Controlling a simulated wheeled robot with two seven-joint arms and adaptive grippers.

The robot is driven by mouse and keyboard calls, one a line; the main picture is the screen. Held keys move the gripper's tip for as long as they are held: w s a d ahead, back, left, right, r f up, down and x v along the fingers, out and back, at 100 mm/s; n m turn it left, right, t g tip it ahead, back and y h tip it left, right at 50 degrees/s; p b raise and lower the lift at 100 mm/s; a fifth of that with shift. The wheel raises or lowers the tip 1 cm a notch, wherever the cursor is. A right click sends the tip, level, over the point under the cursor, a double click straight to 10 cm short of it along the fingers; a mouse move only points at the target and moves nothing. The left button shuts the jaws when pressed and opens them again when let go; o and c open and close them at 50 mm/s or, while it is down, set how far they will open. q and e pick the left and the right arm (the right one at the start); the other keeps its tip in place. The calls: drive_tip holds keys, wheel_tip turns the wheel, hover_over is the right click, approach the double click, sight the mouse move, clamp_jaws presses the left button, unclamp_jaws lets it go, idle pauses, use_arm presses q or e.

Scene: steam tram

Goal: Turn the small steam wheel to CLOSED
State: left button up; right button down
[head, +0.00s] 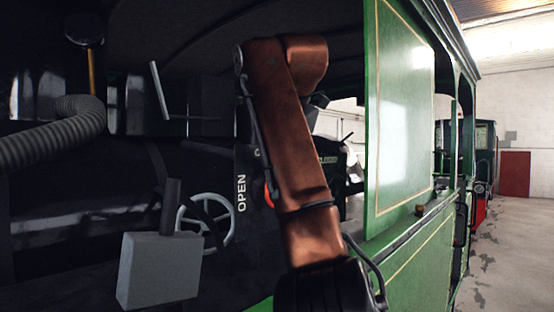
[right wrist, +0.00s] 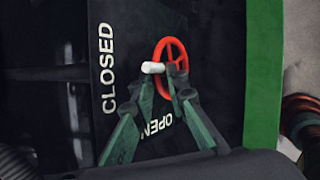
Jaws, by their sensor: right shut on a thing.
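The small red steam wheel (right wrist: 171,54) shows in the right wrist view on a dark panel. A white handle (right wrist: 151,68) sits at the left side of its rim. The word CLOSED (right wrist: 107,68) is to the left of the wheel, and OPEN (right wrist: 158,124) is below it. My right gripper (right wrist: 160,74) is shut at the wheel's rim, its fingertips meeting the white handle. In the head view only a sliver of the red wheel (head: 268,194) shows; my right arm hides the rest and the gripper. My left gripper is not in view.
A larger grey spoked wheel (head: 228,236) stands left of the OPEN plate (head: 241,194). A grey box (head: 158,272) is in front of it. A ribbed hose (head: 60,135) hangs at left. The green cab side (head: 398,110) bounds the right.

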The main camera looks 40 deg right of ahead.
drive_tip(key=shift+r, duration=0.25)
idle(0.3)
drive_tip(key=c, duration=2.3)
unclamp_jaws()
drive_tip(key=shift+o, duration=1)
drive_tip(key=shift+w+d+f, duration=0.1)
drive_tip(key=shift+w+f, duration=0.05)
drive_tip(key=shift+w, duration=0.1)
drive_tip(key=shift+s, duration=0.15)
